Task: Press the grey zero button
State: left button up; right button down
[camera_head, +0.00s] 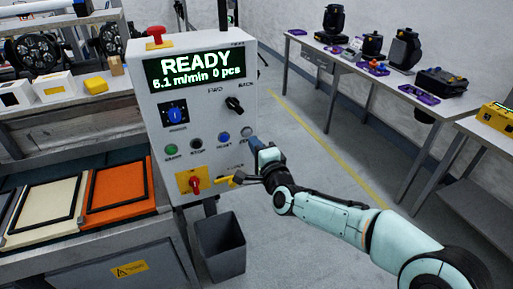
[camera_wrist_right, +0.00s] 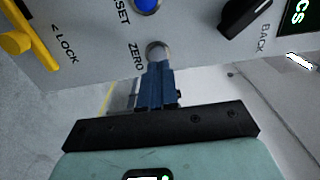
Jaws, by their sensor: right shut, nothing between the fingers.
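The grey zero button (camera_wrist_right: 157,49) is a round button on the pale control panel, beside the printed word ZERO. In the head view the grey button (camera_head: 246,132) is at the right end of the button row. My right gripper (camera_head: 254,143) is at the panel's right side, by this button. In the wrist view its fingers (camera_wrist_right: 158,66) are shut and empty, and their tips overlap the button's lower edge. I cannot tell whether they touch it. My left gripper is not in view.
A blue reset button (camera_head: 223,138) sits left of the grey one. A black knob (camera_head: 234,105) is above. A yellow lock lever (camera_wrist_right: 30,32) and a red switch (camera_head: 194,184) are lower on the panel. The display (camera_head: 195,69) reads READY, 0 pcs. A dark bin (camera_head: 221,247) stands below.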

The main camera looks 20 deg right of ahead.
jog(key=s+b, duration=0.1)
jog(key=s, duration=0.8)
jog(key=shift+s+d, duration=0.25)
jog(key=shift+s, duration=0.15)
jog(key=shift+f, duration=0.1)
jog(key=s+a+f+n+g+p, duration=0.1)
jog(key=s+f+n+g+p, duration=0.2)
jog(key=f, duration=1)
jog(key=s+f+n+g+p, duration=0.1)
jog(key=f+n+g+p, duration=0.3)
jog(key=f, duration=0.9)
jog(key=s+a+f+n+g+y+p, duration=0.3)
jog(key=s+f+g, duration=0.4)
jog(key=s+f, duration=0.6)
jog(key=s+a+f+n+g+p, duration=0.1)
jog(key=s+a+f+g, duration=0.1)
jog(key=s, duration=0.6)
jog(key=s+a+f+n+g+p, duration=0.2)
jog(key=s+g, duration=0.1)
jog(key=s, duration=0.5)
